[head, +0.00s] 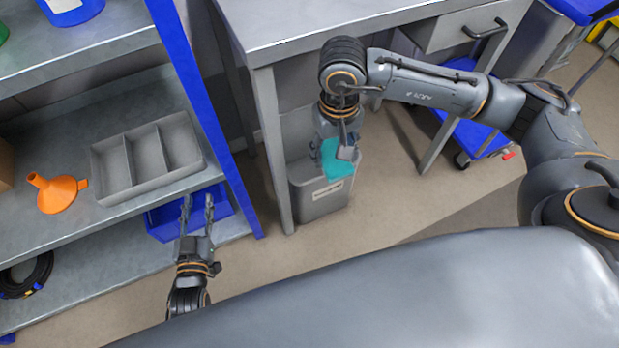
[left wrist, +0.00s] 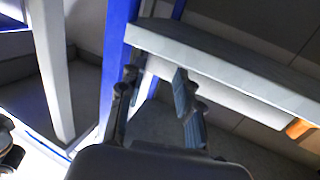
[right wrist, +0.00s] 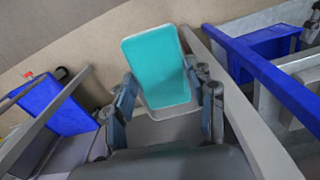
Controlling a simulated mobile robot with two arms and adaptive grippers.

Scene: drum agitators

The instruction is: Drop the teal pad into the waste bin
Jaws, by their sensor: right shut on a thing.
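The teal pad (head: 338,161) is in my right gripper (head: 343,148), over the grey waste bin (head: 318,201) in the head view. The bin stands on the floor beside a table leg and has a pale label on its front. In the right wrist view the teal pad (right wrist: 157,65) stands out between the fingers, which are shut on it. The gripper hides part of the bin's opening, so the exact height of the pad above it is hard to tell. My left gripper (head: 198,200) is open and empty by the shelf; its spread fingers show in the left wrist view (left wrist: 158,82).
A shelf unit with a blue post (head: 205,100) stands left of the bin. It holds a grey divided tray (head: 122,175), an orange funnel (head: 56,192) and a blue bin (head: 165,224). A grey table (head: 330,20) overhangs behind. A blue cart (head: 470,137) stands right.

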